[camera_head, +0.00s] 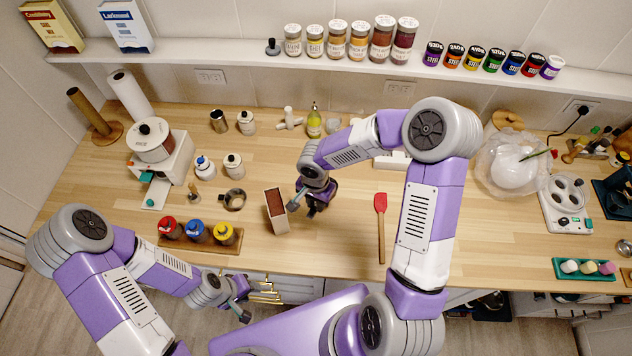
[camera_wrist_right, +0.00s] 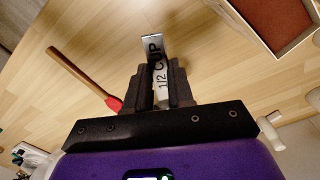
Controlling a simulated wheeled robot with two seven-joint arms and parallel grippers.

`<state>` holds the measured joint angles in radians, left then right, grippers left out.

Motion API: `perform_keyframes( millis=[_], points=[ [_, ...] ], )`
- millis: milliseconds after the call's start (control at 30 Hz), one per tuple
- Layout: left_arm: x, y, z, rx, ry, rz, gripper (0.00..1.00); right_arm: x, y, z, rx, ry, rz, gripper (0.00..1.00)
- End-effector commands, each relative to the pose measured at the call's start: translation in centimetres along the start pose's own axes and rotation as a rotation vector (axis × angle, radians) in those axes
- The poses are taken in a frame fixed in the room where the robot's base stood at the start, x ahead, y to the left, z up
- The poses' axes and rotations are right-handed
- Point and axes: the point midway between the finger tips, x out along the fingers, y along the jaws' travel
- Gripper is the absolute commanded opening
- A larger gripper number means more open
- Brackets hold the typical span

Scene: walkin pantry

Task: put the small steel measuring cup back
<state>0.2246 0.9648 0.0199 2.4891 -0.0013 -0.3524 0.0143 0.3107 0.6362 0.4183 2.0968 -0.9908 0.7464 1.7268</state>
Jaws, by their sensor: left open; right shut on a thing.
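My right gripper (camera_head: 316,207) is above the middle of the counter. In the right wrist view its fingers (camera_wrist_right: 160,82) are shut on a flat steel handle marked "1/2 CUP", part of the measuring cup (camera_wrist_right: 153,46). The cup's bowl cannot be made out in either view. My left gripper (camera_head: 242,308) is open and empty, low in front of the counter's front edge. A steel ring-shaped item (camera_head: 235,199) lies on the counter left of the right gripper; I cannot tell what it is.
An open-topped box with a red-brown inside (camera_head: 276,211) stands just left of the right gripper. A red spatula (camera_head: 380,215) lies to its right. A tray (camera_head: 200,246) with several coloured-lid jars is at the front left. The wooden counter (camera_head: 340,245) is bare in front of the right gripper.

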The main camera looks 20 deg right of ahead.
Motion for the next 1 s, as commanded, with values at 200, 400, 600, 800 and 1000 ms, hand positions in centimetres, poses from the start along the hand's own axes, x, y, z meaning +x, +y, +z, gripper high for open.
perform_keyframes(
  millis=[200,400,600,800,1000],
  points=[
    [-0.1,0.0,0.1,-0.001,-0.003,0.000,0.43,1.5,0.1,0.1,-0.001,-0.003,-0.009,0.00],
    [-0.2,0.1,0.1,-0.001,-0.002,0.000,0.43,5.0,0.0,0.1,-0.001,-0.004,-0.009,0.00],
    [-0.3,0.1,0.1,0.000,-0.002,0.000,0.43,6.9,0.0,0.1,-0.001,-0.002,-0.009,0.00],
    [-0.5,0.2,0.1,0.000,-0.002,0.000,0.43,9.5,-0.1,0.1,-0.001,-0.002,-0.010,0.00],
    [-0.5,0.2,0.1,0.000,-0.002,0.000,0.43,10.1,-0.1,0.0,-0.001,0.001,-0.011,0.00]
  ],
)
